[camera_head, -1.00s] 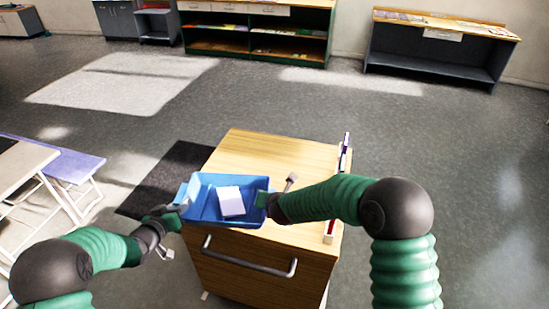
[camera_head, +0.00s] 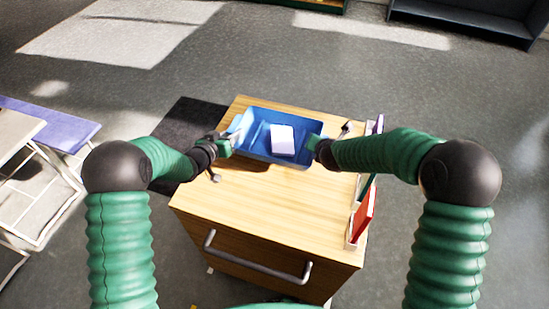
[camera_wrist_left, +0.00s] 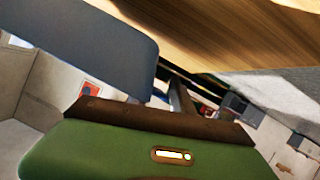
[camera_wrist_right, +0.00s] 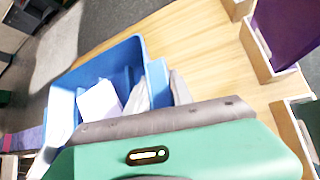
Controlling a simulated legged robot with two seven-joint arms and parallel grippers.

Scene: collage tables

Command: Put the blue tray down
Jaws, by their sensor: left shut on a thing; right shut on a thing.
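The blue tray (camera_head: 257,146) is over the far part of the wooden cabinet top (camera_head: 255,196), level, with a white block (camera_head: 282,139) inside it. My left gripper (camera_head: 236,140) is shut on its left end. My right gripper (camera_head: 315,142) is shut on its right end. In the right wrist view the tray (camera_wrist_right: 132,52) shows beyond my gripper with the pale block (camera_wrist_right: 98,101) inside. In the left wrist view a dark blue-grey surface, likely the tray (camera_wrist_left: 100,45), fills the upper left. Whether the tray touches the cabinet top is hard to tell.
Holders with a red binder (camera_head: 362,215) and a purple one (camera_head: 375,125) stand along the cabinet's right edge. The near half of the top is bare. A purple bench (camera_head: 50,122) and a table stand at the left.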

